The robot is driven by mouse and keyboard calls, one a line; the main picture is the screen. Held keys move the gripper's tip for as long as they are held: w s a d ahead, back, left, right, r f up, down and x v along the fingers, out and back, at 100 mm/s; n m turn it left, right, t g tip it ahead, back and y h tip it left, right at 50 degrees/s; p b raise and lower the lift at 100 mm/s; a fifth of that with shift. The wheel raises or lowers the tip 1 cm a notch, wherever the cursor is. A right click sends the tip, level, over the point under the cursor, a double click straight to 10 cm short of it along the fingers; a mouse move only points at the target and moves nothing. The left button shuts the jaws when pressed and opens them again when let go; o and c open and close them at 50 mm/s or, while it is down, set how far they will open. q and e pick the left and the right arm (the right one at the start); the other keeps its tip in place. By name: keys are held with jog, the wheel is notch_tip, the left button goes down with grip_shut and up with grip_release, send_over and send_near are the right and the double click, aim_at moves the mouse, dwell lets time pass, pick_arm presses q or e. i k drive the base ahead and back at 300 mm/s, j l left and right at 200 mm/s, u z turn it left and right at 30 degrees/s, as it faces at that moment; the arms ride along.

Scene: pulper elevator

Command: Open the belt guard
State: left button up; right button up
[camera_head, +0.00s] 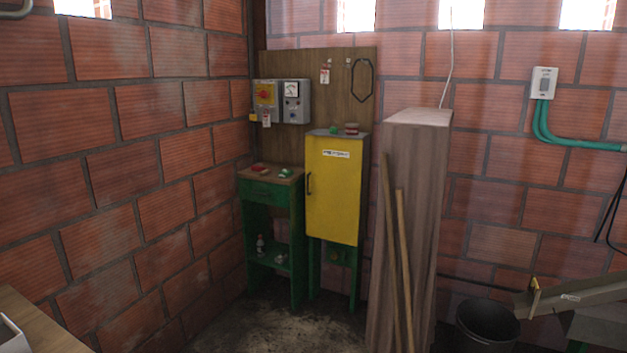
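A yellow panel (335,205) stands in the back corner, apparently the belt guard. What lies behind the panel is hidden. Neither of my grippers is in view.
A green stand (270,188) adjoins the panel's left side. A tall wooden column (418,215) with leaning sticks (405,260) stands close on its right. A black bucket (487,325) is at lower right, a wooden tabletop (40,325) at lower left. Bare floor (285,328) lies in front.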

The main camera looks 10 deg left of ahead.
aim_at(333, 166)
jog(key=i+j+z, duration=0.1)
jog(key=i+j, duration=0.3)
jog(key=i, duration=0.15)
jog(key=i+j+z, duration=0.15)
jog(key=i+j, duration=0.25)
jog(key=i, duration=0.15)
